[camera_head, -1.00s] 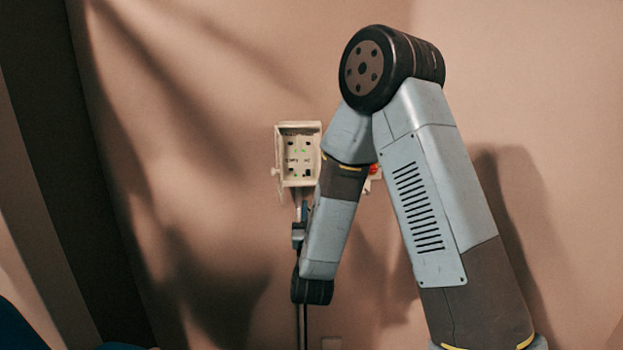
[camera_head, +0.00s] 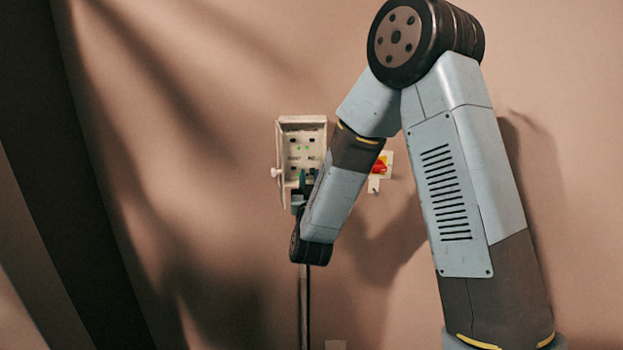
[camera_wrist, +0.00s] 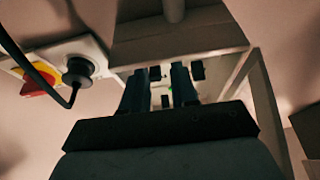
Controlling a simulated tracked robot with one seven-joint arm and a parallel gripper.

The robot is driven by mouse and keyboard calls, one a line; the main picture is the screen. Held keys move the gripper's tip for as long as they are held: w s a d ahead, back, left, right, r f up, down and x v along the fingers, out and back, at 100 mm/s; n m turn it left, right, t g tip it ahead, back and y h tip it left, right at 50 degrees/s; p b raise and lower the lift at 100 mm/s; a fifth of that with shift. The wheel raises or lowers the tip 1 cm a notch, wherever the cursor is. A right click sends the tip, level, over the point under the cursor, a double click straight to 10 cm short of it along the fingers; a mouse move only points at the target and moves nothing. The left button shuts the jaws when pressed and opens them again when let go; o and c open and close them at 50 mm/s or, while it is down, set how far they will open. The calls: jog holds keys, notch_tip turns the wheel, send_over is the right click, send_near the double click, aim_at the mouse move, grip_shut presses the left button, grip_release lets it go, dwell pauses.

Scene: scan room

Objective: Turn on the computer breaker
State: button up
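The open breaker box (camera_head: 303,124) is on the wall, left of my forearm in the head view. It holds small dark switches (camera_head: 294,140), green marks and labels too small to read. My gripper (camera_head: 307,177) is at the lower part of the box, partly hidden by my arm. In the wrist view, the box (camera_wrist: 180,52) appears upside down. My gripper (camera_wrist: 160,72) has its two fingers apart, in front of the switch panel. A dark switch and a green mark show between them. I cannot tell which breaker is the computer one, or whether a finger touches anything.
A red and yellow rotary switch (camera_head: 381,165) is on the wall right of the box; in the wrist view it is at the left (camera_wrist: 38,80), near a black knob (camera_wrist: 77,70). The box's open door (camera_head: 279,172) stands out at its left. A cable runs below the box.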

jog(key=shift+d, duration=0.2)
jog(key=shift+w+d, duration=0.1)
jog(key=shift+d, duration=0.05)
grip_shut()
jog(key=shift+a, duration=0.2)
jog(key=shift+d+r, duration=0.1)
jog(key=g, duration=0.2)
jog(key=r+g, duration=0.1)
jog(key=shift+s+r, duration=0.1)
jog(key=shift+s, duration=0.15)
jog(key=shift+w+r+g, duration=0.1)
jog(key=shift+r+g, duration=0.25)
jog(key=shift+g, duration=0.7)
jog(key=shift+r+g, duration=0.3)
jog(key=shift+g, duration=0.75)
